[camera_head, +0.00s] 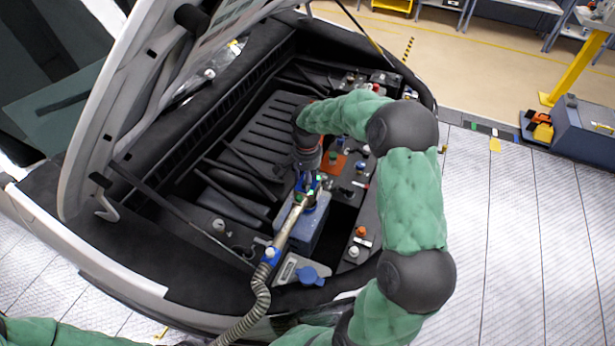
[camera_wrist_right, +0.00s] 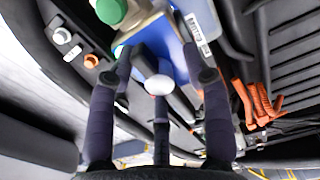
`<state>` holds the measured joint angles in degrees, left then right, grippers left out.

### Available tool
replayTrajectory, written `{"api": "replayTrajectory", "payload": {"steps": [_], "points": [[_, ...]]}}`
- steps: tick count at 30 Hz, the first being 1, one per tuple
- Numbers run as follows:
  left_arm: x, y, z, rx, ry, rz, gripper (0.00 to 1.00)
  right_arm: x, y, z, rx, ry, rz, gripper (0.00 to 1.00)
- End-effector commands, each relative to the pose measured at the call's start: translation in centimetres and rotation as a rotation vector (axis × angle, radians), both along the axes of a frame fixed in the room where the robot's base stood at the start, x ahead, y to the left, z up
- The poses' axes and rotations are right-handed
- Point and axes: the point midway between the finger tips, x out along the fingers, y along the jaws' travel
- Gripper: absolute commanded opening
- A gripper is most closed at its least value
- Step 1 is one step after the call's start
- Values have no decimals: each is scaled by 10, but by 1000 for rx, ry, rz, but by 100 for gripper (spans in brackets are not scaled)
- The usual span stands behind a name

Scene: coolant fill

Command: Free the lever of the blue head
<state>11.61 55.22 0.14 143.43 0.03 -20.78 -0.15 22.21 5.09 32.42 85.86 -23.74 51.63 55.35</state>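In the head view the blue head (camera_head: 309,193) sits at the upper end of a metal pipe, above a blue-grey tank (camera_head: 309,232) in the engine bay. My right gripper (camera_head: 306,180) reaches down over it and hides part of it. In the right wrist view, my right gripper (camera_wrist_right: 158,62) has its dark fingers spread apart. A white rounded knob (camera_wrist_right: 158,85) shows between them, with a blue body (camera_wrist_right: 160,45) beyond. I cannot make out the lever clearly or tell whether a finger touches it. Only the sleeve of my left arm shows at bottom left; its gripper is out of view.
A grey ribbed hose (camera_head: 252,305) runs from the pipe over the bay's front edge. A blue cap (camera_head: 311,276) lies nearby. The raised hood (camera_head: 150,85) stands at the left. Orange parts (camera_wrist_right: 260,103) lie right of the fingers.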

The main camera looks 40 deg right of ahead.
Motion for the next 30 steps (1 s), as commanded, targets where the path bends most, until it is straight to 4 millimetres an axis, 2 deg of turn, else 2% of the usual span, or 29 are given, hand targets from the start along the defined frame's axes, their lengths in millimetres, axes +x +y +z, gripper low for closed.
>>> {"api": "replayTrajectory", "payload": {"steps": [7, 11, 24, 30], "points": [[0, 0, 0, 0, 0, 0, 40, 1, -2, 3, -3, -5, -1, 49], [0, 0, 0, 0, 0, 0, 40, 2, -2, 14, -4, -7, -1, 49], [0, 0, 0, 0, 0, 0, 40, 2, -1, 94, -3, -8, 0, 49], [0, 0, 0, 0, 0, 0, 40, 2, 0, 116, -1, -6, 0, 49]]}}
